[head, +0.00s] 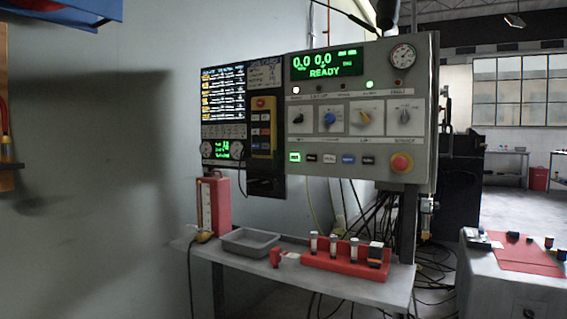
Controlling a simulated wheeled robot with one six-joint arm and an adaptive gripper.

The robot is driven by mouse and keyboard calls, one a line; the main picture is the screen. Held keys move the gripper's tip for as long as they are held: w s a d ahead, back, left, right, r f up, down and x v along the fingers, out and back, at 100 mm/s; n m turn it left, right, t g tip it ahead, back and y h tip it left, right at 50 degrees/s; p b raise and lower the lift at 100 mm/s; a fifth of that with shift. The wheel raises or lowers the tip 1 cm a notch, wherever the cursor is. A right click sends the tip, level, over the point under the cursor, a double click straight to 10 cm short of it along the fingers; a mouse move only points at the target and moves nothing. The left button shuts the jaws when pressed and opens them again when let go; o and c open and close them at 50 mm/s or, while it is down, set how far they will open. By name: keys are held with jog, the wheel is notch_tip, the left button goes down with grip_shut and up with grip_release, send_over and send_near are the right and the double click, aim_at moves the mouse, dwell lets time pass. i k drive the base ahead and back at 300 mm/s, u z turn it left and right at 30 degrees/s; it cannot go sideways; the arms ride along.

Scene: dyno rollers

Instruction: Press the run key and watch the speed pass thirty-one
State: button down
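The control panel (345,185) is a grey box on a post above the bench. Its green display (327,64) shows 0.0 twice and the word READY. Below the knobs is a row of small keys. The leftmost, a green-lit key (295,157), looks like the run key, but its label is too small to read. Black and blue keys sit to its right. My gripper does not show in this view.
A round gauge (402,57) is at the panel's upper right. A second dark panel (222,105) with screens and a yellow pendant (263,128) stands left. The bench (345,287) below holds a grey tray (249,241) and a red rack (345,262). Cables hang behind.

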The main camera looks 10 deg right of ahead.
aim_at(327, 158)
jog(key=u, duration=0.75)
jog(key=k, duration=1.05)
jog(key=u, duration=0.95)
jog(key=i, duration=1.8)
jog(key=z, duration=1.35)
jog(key=i, duration=0.9)
jog(key=z, duration=1)
